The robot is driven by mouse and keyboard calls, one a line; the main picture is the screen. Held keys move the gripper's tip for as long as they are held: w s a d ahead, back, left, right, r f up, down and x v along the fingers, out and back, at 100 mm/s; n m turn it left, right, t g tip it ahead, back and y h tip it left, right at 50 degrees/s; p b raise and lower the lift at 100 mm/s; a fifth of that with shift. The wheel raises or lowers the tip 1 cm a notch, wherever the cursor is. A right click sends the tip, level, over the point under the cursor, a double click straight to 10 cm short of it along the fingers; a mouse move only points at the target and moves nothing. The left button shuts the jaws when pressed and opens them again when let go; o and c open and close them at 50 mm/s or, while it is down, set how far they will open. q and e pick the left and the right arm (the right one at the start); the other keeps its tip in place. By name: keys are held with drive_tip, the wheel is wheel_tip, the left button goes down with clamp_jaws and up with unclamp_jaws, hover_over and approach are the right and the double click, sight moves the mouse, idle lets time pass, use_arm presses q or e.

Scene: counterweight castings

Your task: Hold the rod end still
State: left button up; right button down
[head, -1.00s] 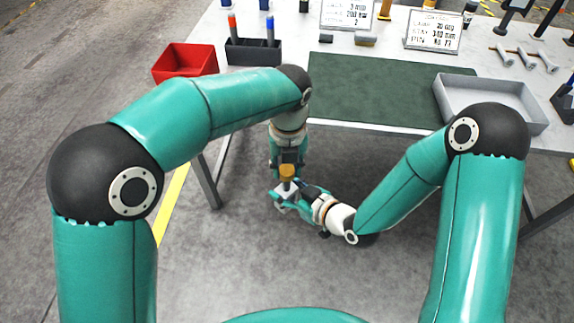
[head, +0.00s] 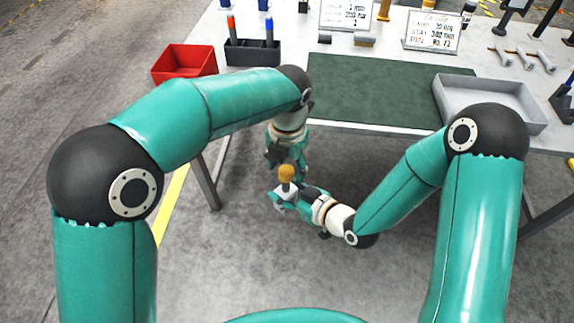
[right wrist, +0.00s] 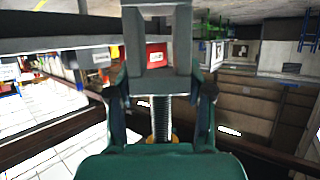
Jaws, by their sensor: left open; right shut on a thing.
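The right gripper is shut on the rod. In the right wrist view a grey threaded rod (right wrist: 160,112) runs between the fingers, with a bit of brass colour (right wrist: 149,139) at its lower end. My left gripper (head: 286,160) hangs from above, open, just behind the brass end. The brass end partly covers it, and I cannot tell whether they touch.
The table behind carries a dark green mat (head: 375,90), a red bin (head: 184,63), a dark holder with red and blue handles (head: 252,52), and a grey tray (head: 490,104). A table leg (head: 207,183) stands left of the grippers. The floor around them is clear.

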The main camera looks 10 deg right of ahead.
use_arm(q)
drive_tip(key=shift+s+r, duration=0.1)
drive_tip(key=shift+r, duration=2.15)
drive_tip(key=shift+c, duration=0.5)
